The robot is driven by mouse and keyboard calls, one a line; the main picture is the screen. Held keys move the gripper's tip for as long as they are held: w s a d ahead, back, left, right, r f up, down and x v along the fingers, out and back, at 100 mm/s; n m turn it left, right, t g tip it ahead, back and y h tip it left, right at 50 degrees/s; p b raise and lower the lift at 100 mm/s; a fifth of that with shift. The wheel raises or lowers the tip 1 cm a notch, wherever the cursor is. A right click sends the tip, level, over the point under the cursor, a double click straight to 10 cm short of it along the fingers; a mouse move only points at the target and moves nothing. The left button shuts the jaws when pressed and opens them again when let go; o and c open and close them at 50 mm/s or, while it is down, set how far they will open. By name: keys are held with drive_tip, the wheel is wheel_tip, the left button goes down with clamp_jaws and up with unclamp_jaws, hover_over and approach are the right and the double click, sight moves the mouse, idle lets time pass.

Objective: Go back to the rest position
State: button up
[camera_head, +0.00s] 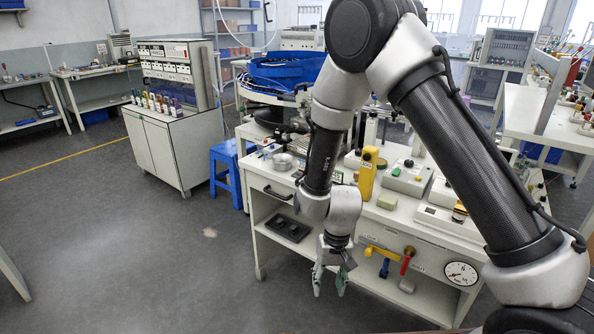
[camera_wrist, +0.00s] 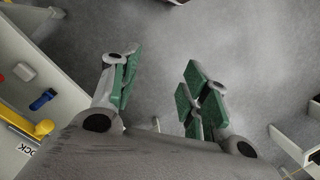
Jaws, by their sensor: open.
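My gripper (camera_head: 330,277) hangs at the end of my arm in the head view, in front of the near edge of the white workbench. In the wrist view my gripper (camera_wrist: 158,88) shows two fingers with green pads spread well apart. Nothing is between them, and only grey floor (camera_wrist: 160,35) lies beyond. My arm is bent, with its elbow high and the forearm pointing down, and it hides part of the bench.
The white workbench (camera_head: 262,187) carries a yellow device (camera_head: 367,174), grey boxes and a blue bowl-like machine (camera_head: 285,72). Its front has a yellow handle (camera_head: 383,253), a red handle (camera_head: 407,260) and a gauge (camera_head: 461,273). A blue stool (camera_head: 226,170) stands left. Floor at left is clear.

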drive_tip(key=s+d+r+t, duration=0.2)
drive_tip(key=s+d+r, duration=0.2)
drive_tip(key=d+r, duration=0.5)
drive_tip(key=s+d+r+t, duration=0.2)
drive_tip(key=s+d+r, duration=0.2)
drive_tip(key=d+r, duration=0.5)
drive_tip(key=s+d+r+m+t+h, duration=0.1)
drive_tip(key=s+d+r, duration=0.3)
drive_tip(key=d+r, duration=0.6)
wheel_tip(320, 180, up, 11)
drive_tip(key=shift+s+f+t, duration=0.1)
drive_tip(key=shift+s+t, duration=0.2)
drive_tip(key=shift+t, duration=0.3)
drive_tip(key=shift+c, duration=0.3)
